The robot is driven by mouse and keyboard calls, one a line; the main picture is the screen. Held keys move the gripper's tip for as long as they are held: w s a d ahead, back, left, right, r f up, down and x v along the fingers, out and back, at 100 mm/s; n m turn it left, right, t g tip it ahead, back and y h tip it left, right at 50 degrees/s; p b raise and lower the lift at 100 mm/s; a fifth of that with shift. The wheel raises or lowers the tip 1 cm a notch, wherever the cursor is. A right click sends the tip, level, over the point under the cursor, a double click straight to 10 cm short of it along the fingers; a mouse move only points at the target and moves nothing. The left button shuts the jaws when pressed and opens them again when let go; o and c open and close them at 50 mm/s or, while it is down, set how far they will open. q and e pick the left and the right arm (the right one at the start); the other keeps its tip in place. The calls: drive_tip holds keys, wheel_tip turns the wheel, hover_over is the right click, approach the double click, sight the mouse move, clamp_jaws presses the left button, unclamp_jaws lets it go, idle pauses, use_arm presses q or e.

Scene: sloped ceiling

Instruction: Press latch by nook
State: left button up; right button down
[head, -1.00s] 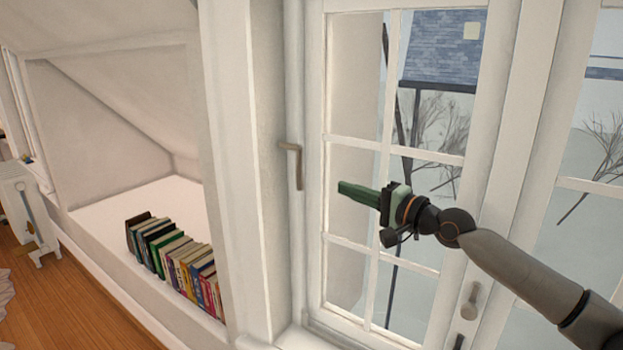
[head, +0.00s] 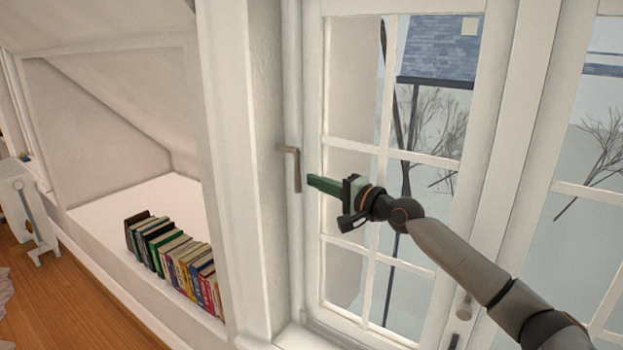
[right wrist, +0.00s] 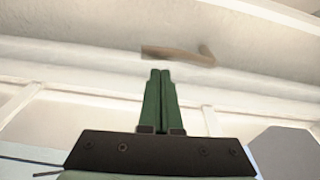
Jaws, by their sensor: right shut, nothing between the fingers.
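The latch (head: 296,168) is a small tan-grey handle on the white window frame, right of the nook (head: 120,140). Its short arm points left at the top and its grip hangs down. In the right wrist view the latch (right wrist: 178,54) lies across the picture just beyond my fingertips. My right gripper (head: 311,181) has green fingers, shut and empty, pointing left at the latch's lower part. In the right wrist view a small gap shows between the fingertips (right wrist: 160,71) and the latch. My left gripper is not in view.
Several books (head: 172,258) stand in a row on the nook's white ledge. A white paned window (head: 378,150) lies behind my right arm. Another knob-like handle (head: 463,303) is at the lower right. A white radiator (head: 22,205) stands at the far left.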

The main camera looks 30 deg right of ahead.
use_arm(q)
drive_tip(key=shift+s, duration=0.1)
use_arm(e)
drive_tip(key=shift+x, duration=0.95)
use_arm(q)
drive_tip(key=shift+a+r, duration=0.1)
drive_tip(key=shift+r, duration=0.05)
